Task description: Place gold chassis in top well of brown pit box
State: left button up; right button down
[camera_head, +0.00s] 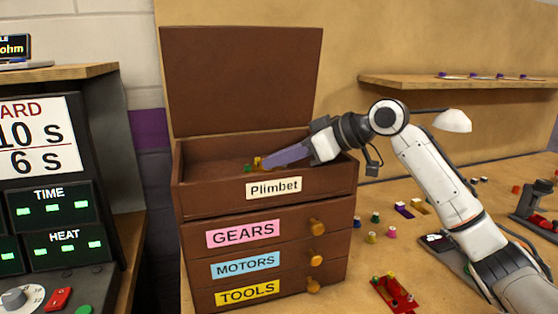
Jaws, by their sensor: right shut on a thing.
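The brown pit box (265,205) stands on the table with its lid (242,80) raised. Its open top well (210,166) is behind the "Plimbet" label. My right gripper (266,162) reaches into this well from the right, fingers angled down to the left. It is shut on a small gold piece (257,161), which looks like the gold chassis; the fingers hide most of it. A small green piece (248,167) shows beside it. Whether the gold piece touches the well floor is unclear. My left gripper is not in view.
Drawers marked GEARS, MOTORS and TOOLS are shut below the well. On the table to the right lie a red chassis (395,295), a purple piece (404,210), another gold piece (418,206) and several small coloured parts. A wall shelf (450,83) is behind.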

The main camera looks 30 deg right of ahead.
jog(key=c, duration=2.2)
grip_release()
jog(key=shift+f, duration=0.1)
jog(key=o, duration=0.5)
jog(key=shift+c, duration=0.2)
jog(key=shift+s+d+r, duration=0.15)
jog(key=shift+r, duration=0.1)
jog(key=b+v, duration=0.1)
jog(key=v, duration=1)
jog(key=shift+s+d, duration=0.1)
jog(key=shift+s, duration=0.15)
